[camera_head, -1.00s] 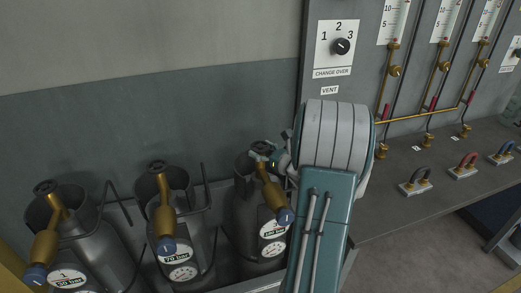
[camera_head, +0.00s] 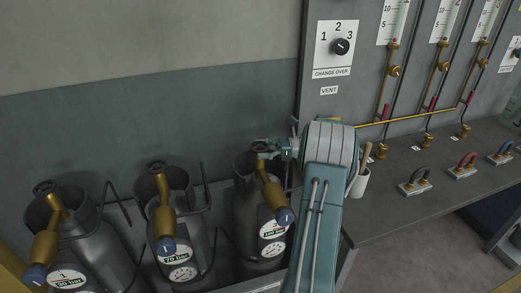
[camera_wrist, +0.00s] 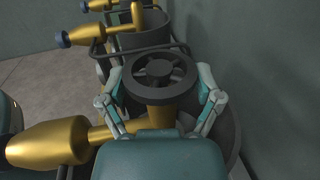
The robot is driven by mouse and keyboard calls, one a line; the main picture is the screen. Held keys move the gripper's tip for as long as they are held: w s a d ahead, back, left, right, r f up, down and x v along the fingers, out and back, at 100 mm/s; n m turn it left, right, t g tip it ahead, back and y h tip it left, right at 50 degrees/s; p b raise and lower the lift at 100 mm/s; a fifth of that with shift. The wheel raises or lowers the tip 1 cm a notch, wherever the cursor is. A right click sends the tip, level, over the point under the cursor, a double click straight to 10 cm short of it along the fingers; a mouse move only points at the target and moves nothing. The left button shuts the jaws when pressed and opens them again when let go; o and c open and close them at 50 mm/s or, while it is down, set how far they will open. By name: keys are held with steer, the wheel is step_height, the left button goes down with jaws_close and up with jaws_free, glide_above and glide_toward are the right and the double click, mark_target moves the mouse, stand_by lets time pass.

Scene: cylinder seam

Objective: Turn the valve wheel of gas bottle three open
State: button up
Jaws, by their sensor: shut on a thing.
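Gas bottle three (camera_head: 247,215) is the rightmost dark grey bottle, with a brass regulator (camera_head: 273,195) and a round gauge. Its dark valve wheel (camera_head: 260,146) sits on top, inside an open collar. In the wrist view the spoked valve wheel (camera_wrist: 159,92) is near the middle, on a brass stem. My gripper (camera_wrist: 162,80) has one teal finger on each side of this wheel and is shut on its rim. In the head view my gripper (camera_head: 270,149) reaches the wheel from the right. The palm hides part of the brass below.
Bottle two (camera_head: 185,247) and bottle one (camera_head: 85,245) stand to the left, with similar wheels and regulators. Bent dark rails stand between the bottles. The grey wall is close behind. A bench (camera_head: 390,205) with a white cup (camera_head: 359,184) lies right of my arm.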

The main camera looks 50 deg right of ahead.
mark_target(261, 145)
steer(key=shift+r+n+g+y, duration=0.1)
steer(key=shift+n+g+y, duration=0.5)
steer(key=shift+g, duration=0.1)
steer(key=shift+w, duration=0.1)
steer(key=o, duration=0.9)
steer(key=shift+d, duration=0.1)
steer(key=shift+d, duration=0.1)
step_height(261, 145, up, 10)
steer(key=shift+f, duration=0.15)
